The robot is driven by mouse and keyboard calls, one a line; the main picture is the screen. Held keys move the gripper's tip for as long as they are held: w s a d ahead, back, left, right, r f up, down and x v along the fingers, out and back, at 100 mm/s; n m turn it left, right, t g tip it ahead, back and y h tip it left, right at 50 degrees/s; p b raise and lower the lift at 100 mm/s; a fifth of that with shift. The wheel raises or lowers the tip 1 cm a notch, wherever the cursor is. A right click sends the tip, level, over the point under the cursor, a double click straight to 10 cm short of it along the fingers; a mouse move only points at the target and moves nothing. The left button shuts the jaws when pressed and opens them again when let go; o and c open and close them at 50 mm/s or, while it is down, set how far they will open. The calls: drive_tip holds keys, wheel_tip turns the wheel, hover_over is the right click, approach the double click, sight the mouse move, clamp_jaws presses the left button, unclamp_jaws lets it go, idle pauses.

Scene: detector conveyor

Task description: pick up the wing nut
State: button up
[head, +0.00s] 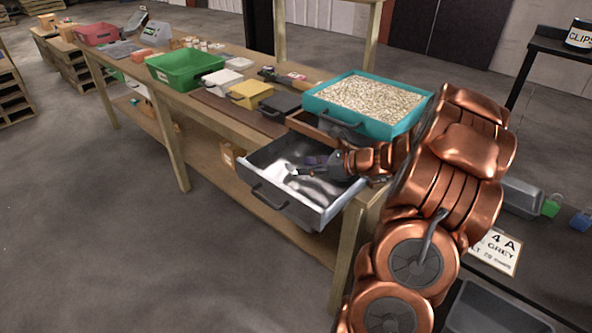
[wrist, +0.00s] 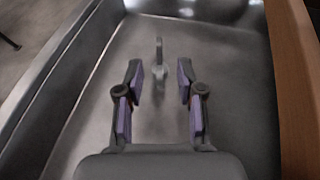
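The wing nut (wrist: 159,58) is a small grey metal piece in the wrist view, lying on the floor of the pulled-out grey metal drawer (head: 322,211). The drawer also fills most of the wrist view (wrist: 230,95). My gripper (wrist: 159,84) is open, with its two purple-padded fingers on either side of the line to the wing nut. The wing nut lies at and just beyond the fingertips, and I see no finger touching it. In the head view my gripper (head: 310,170) reaches into the drawer; I cannot make out the wing nut clearly there.
Drawer walls rise around my gripper, with a wooden edge (wrist: 293,80) on the right in the wrist view. A teal tray of pale pellets (head: 316,104) stands above the drawer. A green bin (head: 170,82) and smaller trays sit along the wooden bench (head: 235,112).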

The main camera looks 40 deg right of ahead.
sight(290, 171)
drive_tip(key=shift+p+x, duration=0.35)
drive_tip(key=shift+x, duration=2.8)
drive_tip(key=shift+r, duration=0.1)
clamp_jaws()
